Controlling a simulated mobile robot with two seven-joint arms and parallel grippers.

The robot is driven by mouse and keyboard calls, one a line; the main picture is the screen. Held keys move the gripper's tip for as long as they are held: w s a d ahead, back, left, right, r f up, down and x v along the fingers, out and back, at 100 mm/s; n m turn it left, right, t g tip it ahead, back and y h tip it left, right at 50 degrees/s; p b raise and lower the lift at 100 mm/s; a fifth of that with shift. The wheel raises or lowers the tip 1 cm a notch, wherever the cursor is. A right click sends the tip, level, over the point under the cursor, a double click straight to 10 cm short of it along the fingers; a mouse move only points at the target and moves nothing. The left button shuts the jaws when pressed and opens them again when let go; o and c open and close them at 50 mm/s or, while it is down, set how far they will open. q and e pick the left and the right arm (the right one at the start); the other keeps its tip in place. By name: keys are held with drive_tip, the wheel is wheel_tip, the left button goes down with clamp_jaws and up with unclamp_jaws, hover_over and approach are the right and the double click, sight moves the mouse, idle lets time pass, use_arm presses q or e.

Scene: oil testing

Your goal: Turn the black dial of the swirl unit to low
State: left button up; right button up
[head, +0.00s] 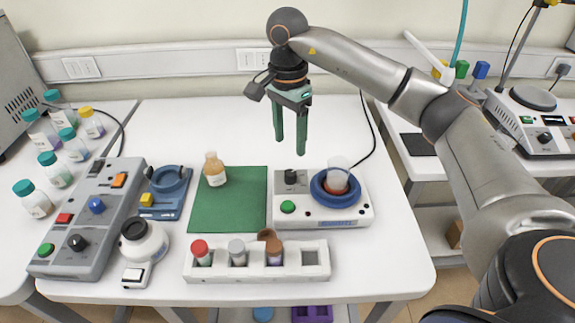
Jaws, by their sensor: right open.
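The swirl unit (323,219) is a white box on the right part of the table. A black dial (290,177) stands at its upper left, above a green button (288,207). A blue ring holding a clear beaker with reddish contents (337,178) is on its right side. The dial's pointer and markings are too small to read. My right gripper (290,148) hangs above the dial, fingers pointing down, open and empty. Its green fingers appear clear of the dial. My left gripper is not in view.
A green mat (240,213) with an amber bottle (214,170) lies left of the unit. A white rack (212,274) with capped vials stands in front. A grey control box (88,232) and several bottles are at left. A dark cable runs behind the unit.

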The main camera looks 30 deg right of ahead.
sight(290, 172)
wheel_tip(290, 172, down, 10)
drive_tip(key=shift+s+r+p, duration=0.1)
drive_tip(key=shift+r+p, duration=0.1)
drive_tip(key=shift+p, duration=0.3)
drive_tip(key=shift+c, duration=0.4)
clamp_jaws()
